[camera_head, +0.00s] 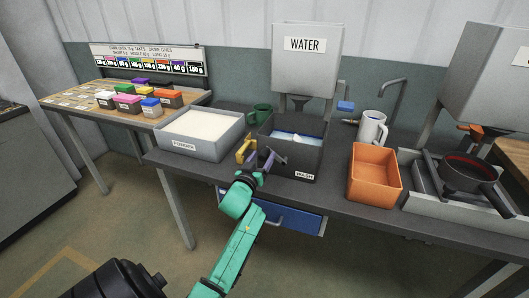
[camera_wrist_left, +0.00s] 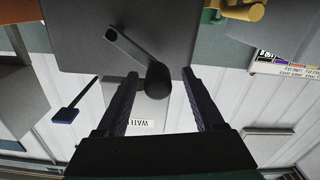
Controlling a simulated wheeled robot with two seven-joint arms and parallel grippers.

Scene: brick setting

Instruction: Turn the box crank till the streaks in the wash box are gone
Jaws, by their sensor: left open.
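The dark wash box (camera_head: 305,160) stands on the bench, with blue and white showing inside; streaks are too small to make out. In the left wrist view, the box wall (camera_wrist_left: 75,40) fills the upper middle. The dark box crank (camera_wrist_left: 130,48) sticks out from it, its round knob between my left fingertips. My left gripper (camera_head: 264,161) is open at the box's left front; it also shows in the left wrist view (camera_wrist_left: 160,75), with gaps on both sides of the knob. The crank is hard to separate from the gripper in the head view. My right gripper is not in view.
A white-filled tray (camera_head: 173,144) and a yellow part (camera_head: 245,149) are left of the box, a green mug (camera_head: 261,112) behind. An orange bin (camera_head: 374,177) and white mug (camera_head: 372,128) stand right. A water tank (camera_head: 306,65) is above. A blue drawer (camera_head: 290,219) is below.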

